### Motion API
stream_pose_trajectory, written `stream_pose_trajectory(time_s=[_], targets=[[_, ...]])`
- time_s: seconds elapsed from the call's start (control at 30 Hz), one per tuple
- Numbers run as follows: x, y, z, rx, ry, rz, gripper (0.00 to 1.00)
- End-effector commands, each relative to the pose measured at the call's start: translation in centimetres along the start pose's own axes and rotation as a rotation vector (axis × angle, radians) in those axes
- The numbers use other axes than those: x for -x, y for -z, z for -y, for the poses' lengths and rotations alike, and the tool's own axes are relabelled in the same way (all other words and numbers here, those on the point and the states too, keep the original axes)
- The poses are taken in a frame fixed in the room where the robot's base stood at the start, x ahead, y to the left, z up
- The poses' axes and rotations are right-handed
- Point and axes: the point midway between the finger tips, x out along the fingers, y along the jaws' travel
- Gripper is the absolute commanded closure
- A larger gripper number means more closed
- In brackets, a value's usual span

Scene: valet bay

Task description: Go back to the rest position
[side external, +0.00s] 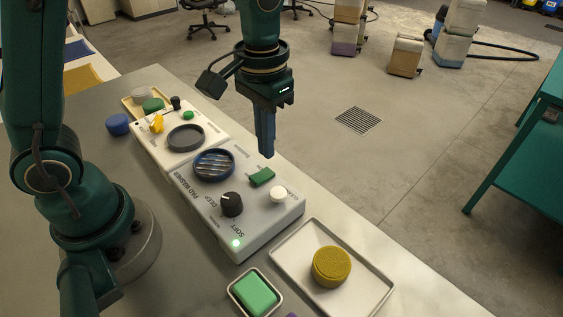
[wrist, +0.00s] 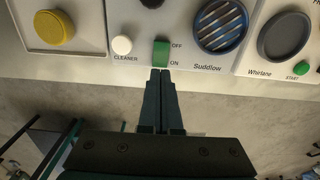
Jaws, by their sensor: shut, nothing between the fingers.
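My gripper (side external: 266,150) is shut and empty. In the side view it hangs above the pad washer (side external: 232,238), beyond its far edge, pointing down. In the wrist view its closed fingers (wrist: 161,75) appear just below the green rocker switch (wrist: 161,52), which lies between the OFF and ON labels. I cannot tell whether they touch it, but in the side view the fingertips look clear above the green switch (side external: 262,177). The washer has a round slatted grate (side external: 214,165), a black knob (side external: 231,204), a white button (side external: 278,194) and a lit green lamp (side external: 236,243).
A white tray (side external: 283,249) holds a yellow round pad (side external: 332,267). A green block (side external: 254,292) sits in a small tray. A second white machine (side external: 205,135) adjoins the washer. A blue pad (side external: 118,124) lies behind. Open floor (side external: 420,150) lies beyond the bench.

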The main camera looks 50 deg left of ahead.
Motion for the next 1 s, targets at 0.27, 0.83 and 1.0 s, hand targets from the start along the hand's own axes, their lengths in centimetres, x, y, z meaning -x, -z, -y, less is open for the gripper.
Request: stream_pose_trajectory(time_s=[0.27,0.83,1.0], targets=[[2.2,0.1,0.0,0.000,0.000,-0.003,1.00],[3.8,0.1,0.2,0.007,-0.003,-0.025,1.00],[6.5,-0.8,1.0,0.031,-0.014,-0.119,1.00]])
